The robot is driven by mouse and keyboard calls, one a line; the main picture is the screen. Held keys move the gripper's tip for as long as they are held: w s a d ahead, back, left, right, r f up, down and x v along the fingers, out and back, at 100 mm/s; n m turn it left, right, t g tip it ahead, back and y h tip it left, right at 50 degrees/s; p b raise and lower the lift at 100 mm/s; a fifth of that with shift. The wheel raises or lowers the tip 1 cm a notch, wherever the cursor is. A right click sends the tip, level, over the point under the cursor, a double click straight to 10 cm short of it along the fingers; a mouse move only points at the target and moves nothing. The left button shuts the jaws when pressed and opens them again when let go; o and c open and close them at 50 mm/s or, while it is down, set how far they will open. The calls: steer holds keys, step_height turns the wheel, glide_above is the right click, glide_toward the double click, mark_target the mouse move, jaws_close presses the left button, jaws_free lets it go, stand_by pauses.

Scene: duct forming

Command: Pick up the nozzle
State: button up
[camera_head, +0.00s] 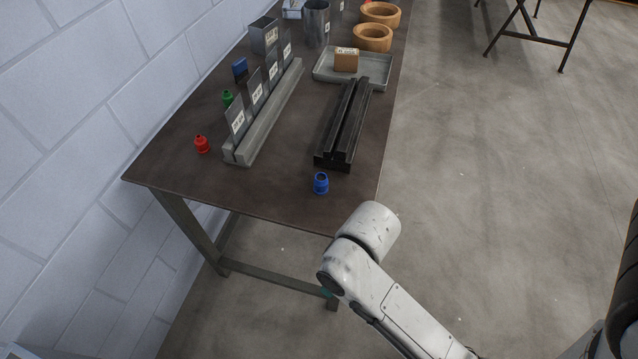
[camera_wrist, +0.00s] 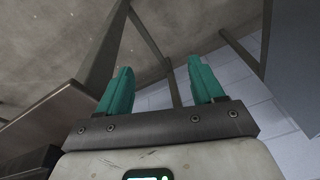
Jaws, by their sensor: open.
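No thing is clearly marked as the nozzle. Small ribbed pieces that may be nozzles stand on the brown table (camera_head: 165,165): a blue one (camera_head: 321,183) near the front edge, a red one (camera_head: 202,144) at the left and a green one (camera_head: 228,98) behind it. My gripper (camera_wrist: 163,85) is open, its two teal fingers apart with nothing between them in the wrist view. In the head view my arm hides most of it; a bit of teal shows below the table's front edge. None of the small pieces appears in the wrist view.
A grey slotted rack (camera_head: 270,112) holds labelled plates. A black grooved block (camera_head: 344,125) lies near the blue piece.

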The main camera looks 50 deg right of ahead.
steer(key=w+a+r+n+t+y, duration=0.1)
steer(key=w+a+r+n, duration=0.15)
steer(key=w+r, duration=0.45)
steer(key=w+a+r+n+t+y, duration=0.2)
steer(key=w+r+n, duration=0.15)
steer(key=w, duration=0.75)
step_height(320, 180, up, 4)
steer(key=n+g+h, duration=0.4)
steer(key=n+g, duration=0.1)
steer(key=n, duration=0.8)
glide_above(321, 177)
steer(key=f, duration=0.4)
steer(key=shift+w+d+f, duration=0.15)
steer(key=shift+d+f, duration=0.1)
steer(key=shift+f, duration=0.15)
steer(key=shift+a+f+p, duration=0.2)
steer(key=shift+f+p, duration=0.45)
steer(key=shift+f, duration=2.6)
